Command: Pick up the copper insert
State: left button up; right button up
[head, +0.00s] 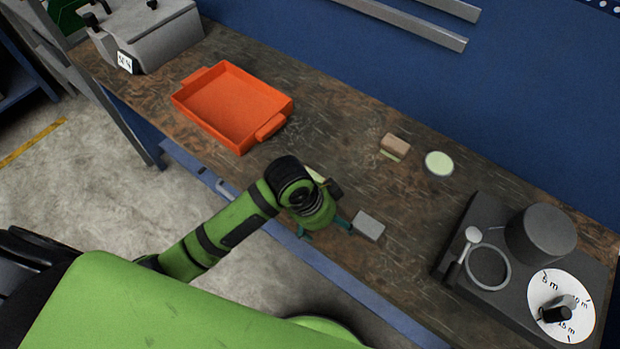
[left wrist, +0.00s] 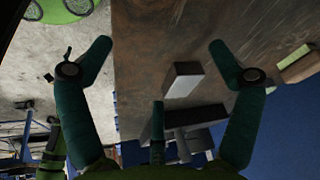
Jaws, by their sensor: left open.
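The copper insert (head: 396,142) looks like a small brownish-pink block with a pale green strip at its lower side. It lies on the wooden workbench (head: 340,120). In the left wrist view a tan and yellow-green block (left wrist: 300,66) at the right edge appears to be it, outside my fingers. My left gripper (head: 324,229) is open and empty over the bench's front edge, in front of and left of the insert. In the left wrist view its spread fingers (left wrist: 161,48) have a grey block (left wrist: 183,80) in the gap beyond them. My right gripper is out of view.
The grey block (head: 368,226) lies just right of my left gripper. A round pale green-topped item (head: 439,163) is right of the insert. An orange tray (head: 186,101) stands left, a grey machine (head: 160,38) far left, and a dark apparatus (head: 480,217) right.

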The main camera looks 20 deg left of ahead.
pick_arm(q)
jog(key=w+m, duration=0.2)
jog(key=w+a+r+m+g+y, duration=0.1)
jog(key=w+m, duration=0.1)
jog(key=w+a+r+m+y, duration=0.1)
jog(key=w, duration=0.1)
jog(key=shift+w+a+m, duration=0.1)
jog(key=shift+a+m, duration=0.1)
jog(key=shift+m, duration=0.2)
jog(key=w+a, duration=0.1)
jog(key=w+a+r+m+y, duration=0.1)
jog(key=a, duration=0.1)
jog(key=w+a+r+m+g, duration=0.1)
jog(key=w+a, duration=0.1)
jog(key=shift+a+r, duration=0.2)
jog(key=shift+r, duration=0.05)
notch_tip(320, 180, down, 6)
jog(key=p, duration=0.2)
jog(key=shift+r+p, duration=0.2)
jog(key=shift+p, duration=0.15)
jog(key=shift+w+f, duration=0.1)
jog(key=shift+f, duration=0.55)
jog(key=c, duration=1.8)
